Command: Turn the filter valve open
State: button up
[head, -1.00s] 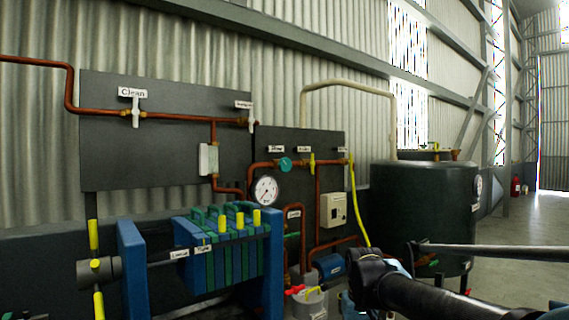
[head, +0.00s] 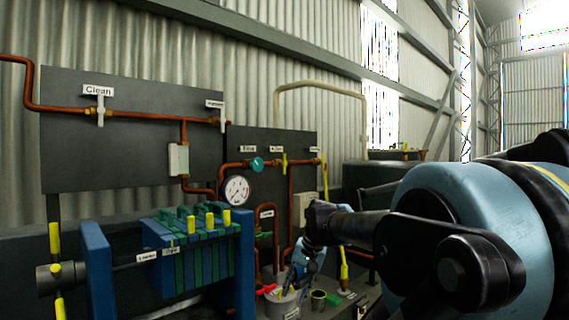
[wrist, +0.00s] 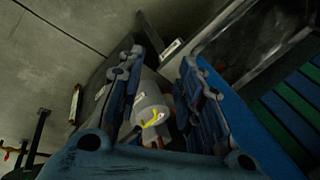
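Candidates for the filter valve are on the dark pipe panel (head: 300,141) in the head view. A round teal valve handle (head: 257,164) sits under a small label (head: 248,148), and a yellow lever (head: 284,163) stands upright to its right. The label text is too small to read surely. My gripper (head: 303,272) hangs low in front of this panel, well below these handles. In the wrist view my gripper (wrist: 160,68) has its two blue fingers spread apart. A grey labelled cylinder (wrist: 153,93) with a yellow part shows between and beyond them, not visibly gripped.
A blue and green filter press (head: 190,255) stands at left. A pressure gauge (head: 237,190) and copper pipes are above it. A dark tank (head: 370,177) stands behind my arm.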

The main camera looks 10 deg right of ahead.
aim_at(284, 163)
jog(key=w+r+m+t+y, duration=0.25)
jog(key=w+r+m, duration=0.25)
jog(key=w+r, duration=0.75)
jog(key=w+r+m+t+y, duration=0.1)
jog(key=w+r+m+y, duration=0.4)
jog(key=w+r, duration=0.8)
jog(key=w+d+r+m+t+y, duration=0.1)
jog(key=w+d+r+m+t, duration=0.1)
jog(key=w+d+r+m, duration=0.5)
jog(key=w+d+m+t+y, duration=0.15)
jog(key=w+d, duration=0.35)
jog(key=w, duration=0.6)
jog(key=w+d+r+m+t+y, duration=0.1)
jog(key=w+d+r+m+t, duration=0.2)
jog(key=w+d, duration=0.45)
jog(key=shift+g, duration=0.6)
jog(key=x, duration=1.9)
jog(key=shift+w+a+r, duration=0.2)
jog(key=shift+r, duration=0.1)
